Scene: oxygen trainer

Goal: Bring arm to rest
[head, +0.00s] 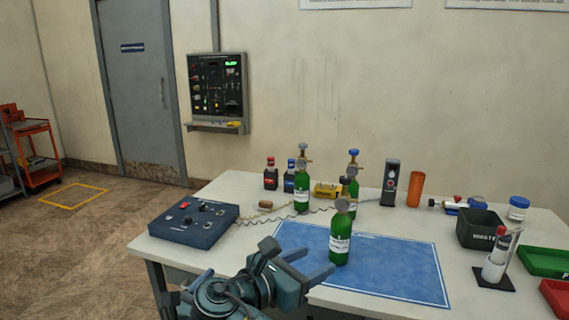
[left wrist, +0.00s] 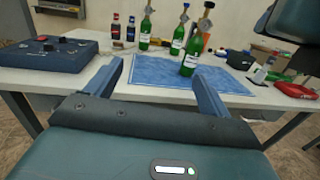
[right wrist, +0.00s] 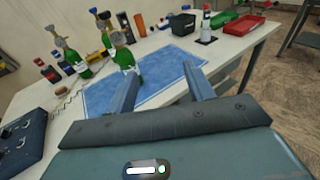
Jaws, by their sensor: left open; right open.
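My right gripper (head: 301,255) is open and empty at the front edge of the table, near the left side of the blue mat (head: 392,270). In the right wrist view its two fingers (right wrist: 160,70) are spread, with nothing between them but the mat beyond. My left gripper (left wrist: 158,66) shows in the left wrist view, open and empty, its fingers pointing toward the table; I cannot make it out in the head view. A green bottle with a valve (head: 341,238) stands upright on the mat, apart from both grippers.
Two more green bottles (head: 302,190) stand behind the mat. A blue control box (head: 194,220) sits at the table's left. A dark bin (head: 481,229), a white holder (head: 494,270) and a green tray (head: 545,262) are at the right. Floor left of the table is open.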

